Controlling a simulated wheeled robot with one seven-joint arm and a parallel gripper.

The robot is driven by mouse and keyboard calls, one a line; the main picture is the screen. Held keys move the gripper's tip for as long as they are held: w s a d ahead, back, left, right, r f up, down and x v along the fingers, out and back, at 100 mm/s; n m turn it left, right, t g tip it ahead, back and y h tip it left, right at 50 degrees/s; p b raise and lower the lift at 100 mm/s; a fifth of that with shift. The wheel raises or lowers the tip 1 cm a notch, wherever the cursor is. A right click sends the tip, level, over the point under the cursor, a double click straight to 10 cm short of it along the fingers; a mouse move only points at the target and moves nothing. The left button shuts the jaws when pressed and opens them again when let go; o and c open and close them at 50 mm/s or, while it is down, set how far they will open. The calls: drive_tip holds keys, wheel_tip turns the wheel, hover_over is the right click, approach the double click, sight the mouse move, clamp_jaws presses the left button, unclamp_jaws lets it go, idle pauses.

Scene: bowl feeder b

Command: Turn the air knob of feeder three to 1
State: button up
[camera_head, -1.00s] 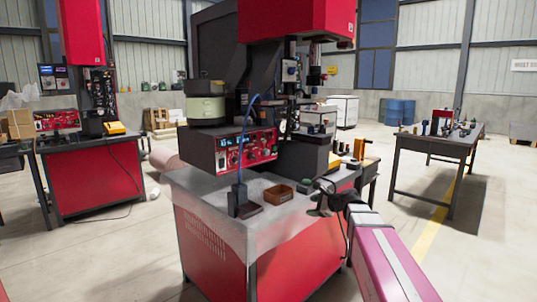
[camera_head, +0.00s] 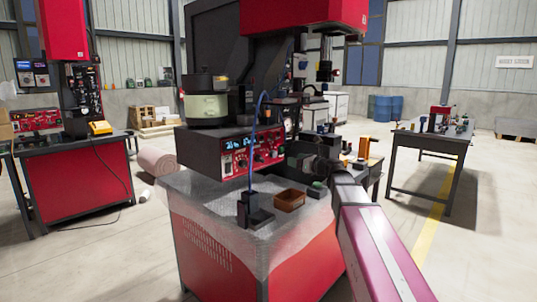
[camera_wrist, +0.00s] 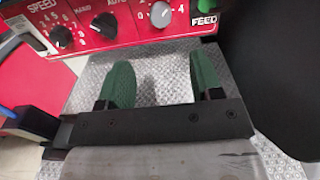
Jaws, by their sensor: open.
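The feeder's red control panel (camera_head: 255,153) is on the front of the dark box under the bowl (camera_head: 207,103). In the wrist view, the panel (camera_wrist: 85,40) crosses the top. It shows a black knob (camera_wrist: 62,36) beside SPEED, another black knob (camera_wrist: 105,25) by AUTO, and a silver-grey knob (camera_wrist: 160,14) with scale figures near FEED. No "air" label or feeder number is readable. My gripper (camera_wrist: 161,62) is open and empty, its two green fingers apart below the silver-grey knob, not visibly touching it. In the head view, my gripper (camera_head: 317,187) is small and partly hidden.
A brown tray (camera_head: 289,201) and a black stand (camera_head: 254,213) with a blue tube (camera_head: 254,130) stand on the metal worktop (camera_head: 205,190) before the panel. Another red feeder station (camera_head: 80,185) is at left.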

sight(275, 154)
drive_tip(key=x, duration=1.1)
drive_tip(key=shift+w+a+r, duration=0.1)
drive_tip(key=shift+w, duration=0.1)
drive_tip(key=shift+c, duration=0.3)
drive_tip(key=c, duration=0.9)
